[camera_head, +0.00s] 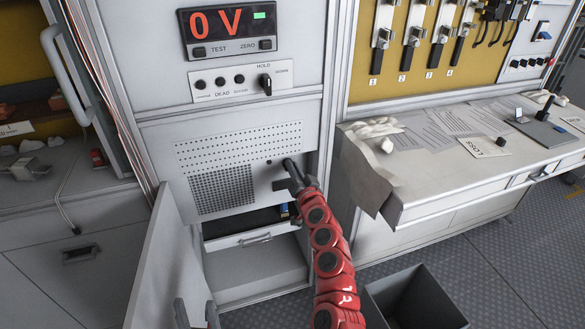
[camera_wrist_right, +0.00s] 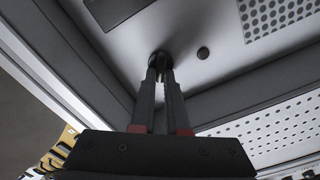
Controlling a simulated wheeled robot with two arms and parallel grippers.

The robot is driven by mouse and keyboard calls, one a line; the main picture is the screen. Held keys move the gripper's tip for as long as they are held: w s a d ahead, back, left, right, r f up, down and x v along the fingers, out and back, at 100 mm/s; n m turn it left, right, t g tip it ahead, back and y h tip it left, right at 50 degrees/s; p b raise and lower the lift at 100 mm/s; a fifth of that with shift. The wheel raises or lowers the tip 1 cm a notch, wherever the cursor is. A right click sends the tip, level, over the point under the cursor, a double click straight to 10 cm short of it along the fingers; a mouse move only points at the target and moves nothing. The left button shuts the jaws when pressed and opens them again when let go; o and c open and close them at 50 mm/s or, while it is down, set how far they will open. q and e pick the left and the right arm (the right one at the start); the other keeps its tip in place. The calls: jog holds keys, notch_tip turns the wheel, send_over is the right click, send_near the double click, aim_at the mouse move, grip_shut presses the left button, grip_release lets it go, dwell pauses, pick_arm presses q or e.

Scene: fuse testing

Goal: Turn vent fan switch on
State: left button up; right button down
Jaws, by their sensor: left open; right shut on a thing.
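The grey panel (camera_head: 235,165) has a perforated vent grille (camera_head: 222,190). A small black round knob (camera_wrist_right: 160,59) sits on this panel and looks like the fan switch; its setting cannot be told. My right gripper (camera_head: 280,184) reaches the panel to the right of the grille. In the right wrist view, its fingers (camera_wrist_right: 161,75) are closed on the knob, which they partly hide. A smaller black round button (camera_wrist_right: 203,53) is beside it. My left gripper (camera_head: 196,314) is open and empty at the bottom edge of the head view, away from the panel.
An open cabinet door (camera_head: 165,265) stands left of the panel. A drawer (camera_head: 250,236) lies below the panel. Above, a display (camera_head: 228,30) reads 0 V over a row of knobs (camera_head: 238,79). A white workbench (camera_head: 430,180) and a grey bin (camera_head: 415,300) stand to the right.

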jog(key=m, duration=0.5)
jog(key=shift+d+f, duration=0.1)
jog(key=shift+d, duration=0.1)
dwell(0.4)
jog(key=c, duration=0.9)
grip_release()
jog(key=shift+w, duration=0.1)
jog(key=v, duration=1.7)
jog(key=shift+s+p, duration=0.25)
jog(key=shift+p, duration=0.15)
